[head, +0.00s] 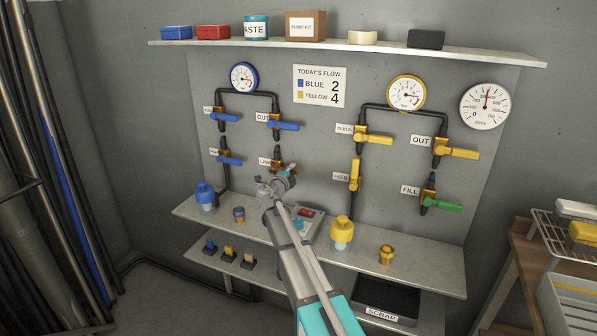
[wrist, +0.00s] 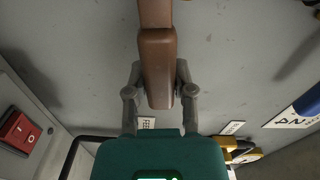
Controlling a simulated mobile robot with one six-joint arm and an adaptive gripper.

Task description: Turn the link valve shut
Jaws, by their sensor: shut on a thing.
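The link valve (head: 277,163) sits on the grey wall panel beside a "LINK" label, below the blue "OUT" valve. Its brown handle (wrist: 157,45) fills the top middle of the wrist view. My gripper (head: 279,181) is at the link valve in the head view and covers its lower part. In the wrist view my gripper (wrist: 158,82) has one finger on each side of the brown handle and is shut on it. The handle's angle is hard to tell in the head view.
Blue-handled valves (head: 284,126) are above and left. Below, a shelf (head: 430,268) holds a blue bottle (head: 205,196), a yellow bottle (head: 342,233) and a switch box (head: 305,223) with a red switch.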

